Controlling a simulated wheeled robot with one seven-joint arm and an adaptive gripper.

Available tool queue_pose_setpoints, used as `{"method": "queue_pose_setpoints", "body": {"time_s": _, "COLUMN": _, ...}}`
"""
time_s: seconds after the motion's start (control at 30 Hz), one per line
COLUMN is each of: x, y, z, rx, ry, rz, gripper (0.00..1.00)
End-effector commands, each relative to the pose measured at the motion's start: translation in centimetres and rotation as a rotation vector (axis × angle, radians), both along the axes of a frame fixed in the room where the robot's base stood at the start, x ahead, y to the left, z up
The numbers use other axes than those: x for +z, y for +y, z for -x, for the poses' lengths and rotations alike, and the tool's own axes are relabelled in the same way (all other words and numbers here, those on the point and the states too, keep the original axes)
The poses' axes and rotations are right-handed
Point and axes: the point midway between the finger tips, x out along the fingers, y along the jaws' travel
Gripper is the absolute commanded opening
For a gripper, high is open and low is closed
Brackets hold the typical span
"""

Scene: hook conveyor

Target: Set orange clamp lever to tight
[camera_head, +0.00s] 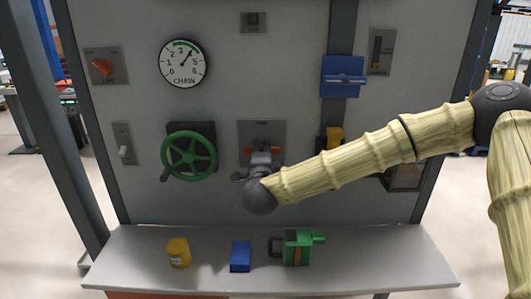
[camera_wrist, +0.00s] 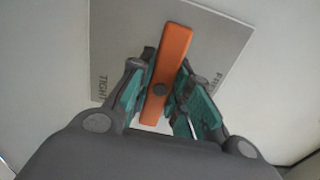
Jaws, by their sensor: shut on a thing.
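The word TIGHT is at the plate's left edge; another label at the right is hard to read. My gripper (camera_wrist: 160,92) has its teal-padded fingers on both sides of the lever, shut on it near the pivot. In the head view my gripper (camera_head: 261,160) covers the lever's middle; orange (camera_head: 249,149) shows on both sides, roughly level.
A green handwheel (camera_head: 189,156) is left of my gripper, with a chain gauge (camera_head: 183,63) above. Another orange lever (camera_head: 103,67) is at upper left. A blue holder (camera_head: 342,77) is upper right. The shelf (camera_head: 345,263) bears a yellow can, a blue block and a green tool.

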Motion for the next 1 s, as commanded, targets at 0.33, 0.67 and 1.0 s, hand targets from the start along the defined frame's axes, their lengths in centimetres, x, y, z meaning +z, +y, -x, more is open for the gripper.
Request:
{"method": "queue_pose_setpoints", "body": {"time_s": 0.33, "x": -0.1, "y": 0.0, "z": 0.0, "rx": 0.001, "ry": 0.001, "rz": 0.000, "gripper": 0.41}}
{"method": "queue_pose_setpoints", "body": {"time_s": 0.67, "x": 0.0, "y": 0.1, "z": 0.8, "rx": 0.002, "ry": 0.001, "rz": 0.000, "gripper": 0.41}}
{"method": "queue_pose_setpoints", "body": {"time_s": 1.0, "x": -0.1, "y": 0.1, "z": 6.5, "rx": 0.003, "ry": 0.002, "rz": 0.001, "gripper": 0.41}}
